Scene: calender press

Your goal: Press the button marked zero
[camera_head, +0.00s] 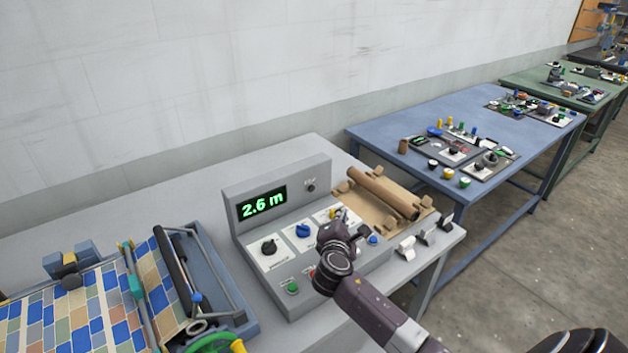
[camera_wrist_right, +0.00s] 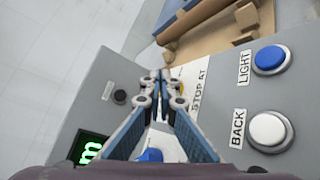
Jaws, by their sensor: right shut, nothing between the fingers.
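The grey control console (camera_head: 240,195) stands on the table, its green display (camera_head: 262,204) reading 2.6 m. No button marked zero can be read in either view; my right arm hides part of the panel. My right gripper (camera_head: 340,214) is shut and empty above the upper right of the panel, by the yellow knob (camera_head: 333,212). In the right wrist view the shut fingertips (camera_wrist_right: 162,76) lie over the panel beside the STOP AT label (camera_wrist_right: 199,90). A white BACK button (camera_wrist_right: 267,129) and a blue LIGHT button (camera_wrist_right: 269,59) show there.
A black knob (camera_head: 268,246), a blue knob (camera_head: 302,230) and a green button (camera_head: 292,287) are on the console. A blue table (camera_head: 390,128) stands at right.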

